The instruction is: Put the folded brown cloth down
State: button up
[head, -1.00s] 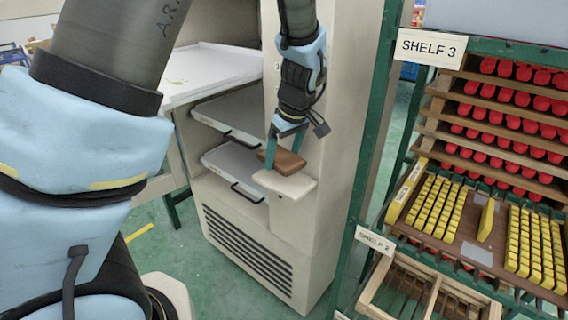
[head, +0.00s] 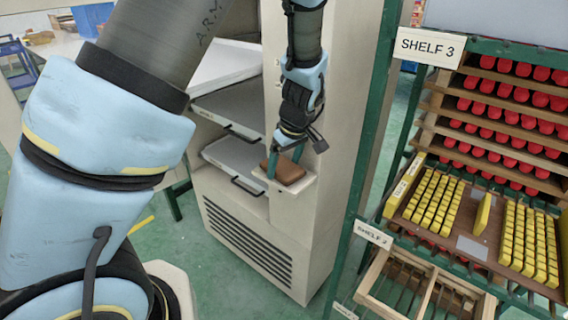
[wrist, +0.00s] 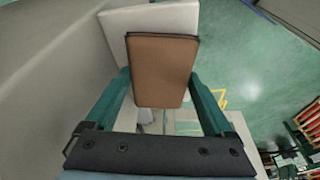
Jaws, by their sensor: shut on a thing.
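The folded brown cloth (head: 284,171) is a flat brown block between the two teal fingers of my gripper (head: 283,163). In the wrist view the cloth (wrist: 162,72) fills the space between the fingers, and my gripper (wrist: 163,95) is shut on its sides. In the head view the cloth is at a small pale ledge (head: 304,186) on the front of the beige cabinet. The ledge (wrist: 118,22) also shows behind the cloth in the wrist view. I cannot tell whether the cloth touches it.
The beige cabinet (head: 335,150) holds grey trays (head: 236,157) with dark handles left of the ledge. A green-framed rack with red and yellow pieces (head: 430,205) stands at the right, and a wooden divided box (head: 375,282) is below it. Green floor (head: 205,262) is open at the front.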

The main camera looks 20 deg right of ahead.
aim_at(291, 172)
jog(key=shift+f, duration=0.2)
jog(key=o, duration=1)
jog(key=shift+o, duration=0.2)
jog(key=shift+s, duration=0.1)
jog(key=shift+a+f, duration=0.1)
jog(key=b+v, duration=0.2)
jog(key=v, duration=0.9)
jog(key=shift+r, duration=0.35)
